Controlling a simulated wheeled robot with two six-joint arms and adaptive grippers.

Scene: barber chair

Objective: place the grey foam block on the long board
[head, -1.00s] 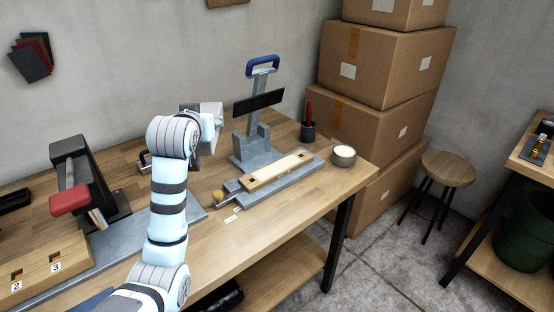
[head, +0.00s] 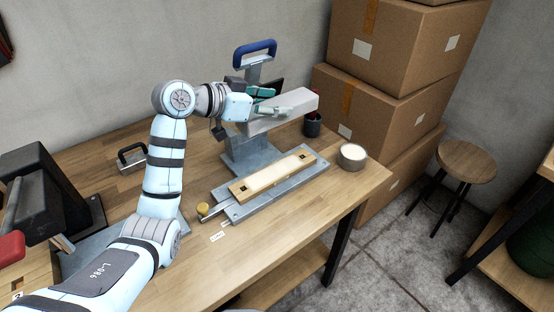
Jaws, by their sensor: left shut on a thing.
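The grey foam block (head: 291,106) is a long pale bar, held roughly level in the air. My left gripper (head: 266,104) is shut on it near its left end, with teal fingers showing on its side. The long board (head: 273,174) is pale wood with a small dark hole near each end. It lies in a grey metal fixture on the bench, below and in front of the block, with a clear gap between them. My right gripper is not in view.
A grey press with a blue handle (head: 254,48) stands behind the board, close to the held block. A round tin (head: 352,156) sits right of the fixture, and a dark cup (head: 312,127) stands behind it. A yellow knob (head: 203,208) is at the fixture's left end.

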